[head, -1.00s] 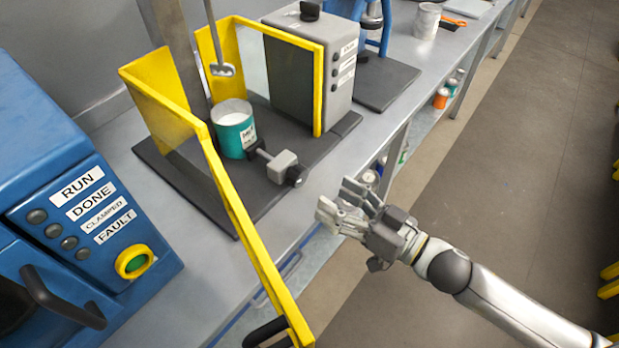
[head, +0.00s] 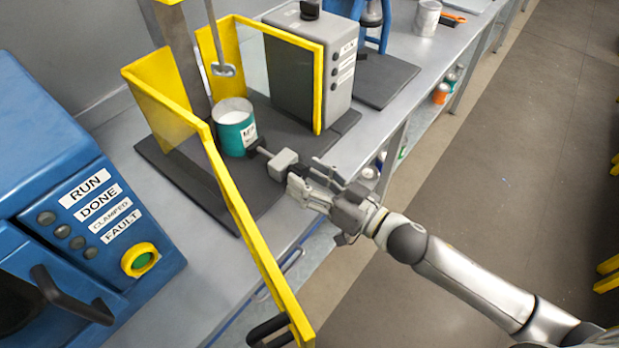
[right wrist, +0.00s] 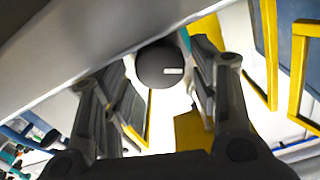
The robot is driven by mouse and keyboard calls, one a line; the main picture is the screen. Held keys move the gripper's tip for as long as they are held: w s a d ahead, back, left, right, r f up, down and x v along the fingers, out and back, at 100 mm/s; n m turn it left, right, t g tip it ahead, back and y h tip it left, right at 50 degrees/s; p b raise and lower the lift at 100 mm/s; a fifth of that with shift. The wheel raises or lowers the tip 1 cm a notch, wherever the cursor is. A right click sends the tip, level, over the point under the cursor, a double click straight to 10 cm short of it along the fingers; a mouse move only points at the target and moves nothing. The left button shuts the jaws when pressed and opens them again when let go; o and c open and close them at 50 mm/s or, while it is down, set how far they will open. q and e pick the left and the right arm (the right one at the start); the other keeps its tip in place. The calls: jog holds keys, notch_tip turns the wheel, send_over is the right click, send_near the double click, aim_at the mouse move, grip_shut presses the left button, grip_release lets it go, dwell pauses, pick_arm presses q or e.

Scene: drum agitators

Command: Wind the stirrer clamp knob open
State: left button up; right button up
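The stirrer's clamp has a grey block (head: 283,163) on the dark base plate, with a screw rod reaching a dark pad beside the teal can (head: 236,130). Its round black knob (right wrist: 160,66) faces the right wrist camera; in the head view my gripper mostly hides it. My right gripper (head: 306,176) is at the knob, its fingers open. In the right wrist view the fingers are on either side of the knob, with gaps visible. The can is upright, open-topped with pale contents, below the stirrer paddle (head: 223,70). My left gripper is out of view.
A yellow-framed guard (head: 240,215) stands open around the stirrer, its front panel reaching toward me. A blue machine (head: 75,190) with status labels and a green button is at left. A grey control box (head: 322,70) stands behind the clamp.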

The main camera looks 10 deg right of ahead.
jog(key=c, duration=0.7)
jog(key=shift+n, duration=0.4)
jog(key=n+p, duration=0.1)
jog(key=n, duration=0.1)
jog(key=shift+r+n, duration=0.1)
jog(key=shift+n, duration=0.2)
jog(key=shift+n+p, duration=0.55)
jog(key=shift+n, duration=1.35)
jog(key=o, duration=1.1)
jog(key=shift+c, duration=0.2)
